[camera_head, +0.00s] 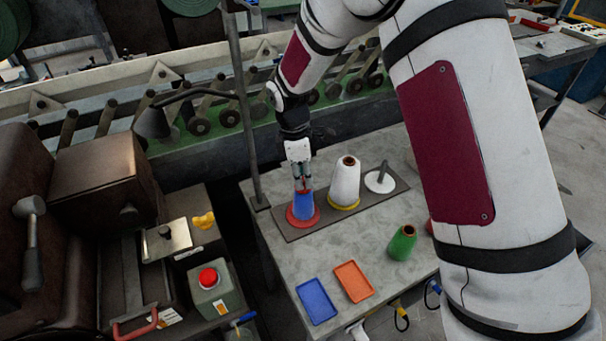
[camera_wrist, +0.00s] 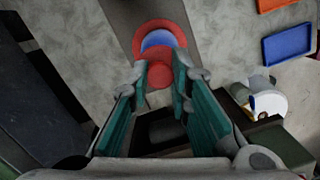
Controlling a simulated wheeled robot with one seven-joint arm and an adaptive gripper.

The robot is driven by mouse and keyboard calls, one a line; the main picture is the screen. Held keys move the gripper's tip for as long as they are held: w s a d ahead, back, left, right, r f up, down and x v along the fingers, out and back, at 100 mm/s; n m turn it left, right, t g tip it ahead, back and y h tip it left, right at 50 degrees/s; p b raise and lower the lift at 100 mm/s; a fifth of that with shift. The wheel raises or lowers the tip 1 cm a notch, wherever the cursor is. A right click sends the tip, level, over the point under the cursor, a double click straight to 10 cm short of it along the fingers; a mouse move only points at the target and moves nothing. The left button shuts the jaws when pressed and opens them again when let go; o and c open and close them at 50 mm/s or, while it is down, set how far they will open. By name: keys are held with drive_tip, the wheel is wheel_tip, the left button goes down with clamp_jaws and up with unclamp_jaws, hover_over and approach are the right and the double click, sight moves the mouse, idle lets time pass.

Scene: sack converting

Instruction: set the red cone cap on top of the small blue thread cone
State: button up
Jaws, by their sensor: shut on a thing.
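The small blue thread cone (camera_head: 303,207) stands upright on a red round base (camera_head: 291,219) at the left end of a dark strip on the table. My gripper (camera_head: 302,183) points down right above this cone. In the wrist view my gripper (camera_wrist: 164,82) is shut on the red cone cap (camera_wrist: 159,74), which sits between the fingertips. The blue cone (camera_wrist: 157,41) shows just beyond the cap, with its red base around it. In the head view the red cap (camera_head: 303,190) is at the cone's top; I cannot tell whether they touch.
A white cone (camera_head: 345,182) on a yellow base and a white disc with a peg (camera_head: 380,180) share the strip. A green cone (camera_head: 402,243), a blue tray (camera_head: 316,301) and an orange tray (camera_head: 354,281) are nearer. A lamp post (camera_head: 243,110) rises close left of my gripper.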

drive_tip(key=shift+f, duration=0.25)
drive_tip(key=o, duration=0.9)
drive_tip(key=shift+r, duration=0.15)
wheel_tip(320, 180, up, 12)
drive_tip(key=a, duration=0.1)
drive_tip(key=shift+a, duration=0.25)
